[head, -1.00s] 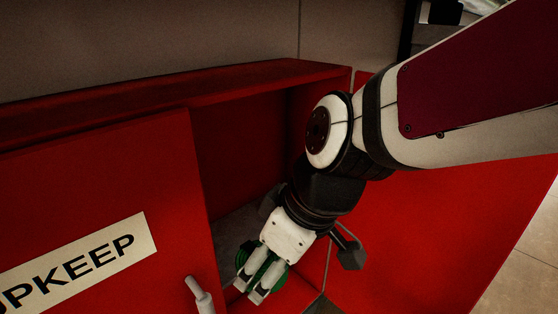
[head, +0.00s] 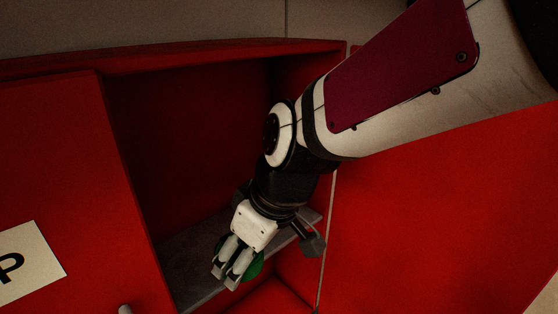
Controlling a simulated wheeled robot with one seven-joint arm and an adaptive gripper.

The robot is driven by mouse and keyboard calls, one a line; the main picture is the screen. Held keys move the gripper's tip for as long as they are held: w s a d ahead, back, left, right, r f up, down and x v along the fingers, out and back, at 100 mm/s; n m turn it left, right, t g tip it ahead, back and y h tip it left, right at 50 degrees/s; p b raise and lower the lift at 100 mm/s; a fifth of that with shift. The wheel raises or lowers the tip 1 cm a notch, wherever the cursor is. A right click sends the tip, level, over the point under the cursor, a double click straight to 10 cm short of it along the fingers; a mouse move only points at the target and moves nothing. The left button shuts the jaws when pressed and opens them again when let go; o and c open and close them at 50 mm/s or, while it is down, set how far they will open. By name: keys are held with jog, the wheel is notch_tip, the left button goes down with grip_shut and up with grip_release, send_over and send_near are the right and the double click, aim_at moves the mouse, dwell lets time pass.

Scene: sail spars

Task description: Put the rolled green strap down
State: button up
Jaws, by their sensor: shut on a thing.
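The rolled green strap (head: 254,267) is held in my gripper (head: 226,279). My gripper points down and its fingers are shut on the strap, partly hiding it. It is in front of the open part of a red cabinet (head: 190,150). A grey shelf (head: 185,270) shows inside, behind and to the left of my gripper. I cannot tell whether the strap touches the shelf.
A red sliding-type door panel (head: 70,170) with a white label (head: 28,266) and a pale handle (head: 125,309) covers the cabinet's left part. A red panel (head: 430,210) stands to the right. The opening between them has room.

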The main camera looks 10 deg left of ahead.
jog(key=p, duration=0.1)
send_over(204, 253)
jog(key=d, duration=0.2)
jog(key=shift+s+a+f, duration=0.15)
jog(key=shift+s+f, duration=0.25)
jog(key=shift+f, duration=0.05)
jog(key=shift+d+p+x, duration=0.15)
jog(key=shift+p+x, duration=0.1)
jog(key=shift+x, duration=0.65)
jog(key=shift+d+p+x, duration=0.2)
jog(key=shift+x, duration=0.7)
jog(key=shift+s+f, duration=0.15)
jog(key=shift+f, duration=0.05)
jog(key=shift+f, duration=0.15)
jog(key=o, duration=1.2)
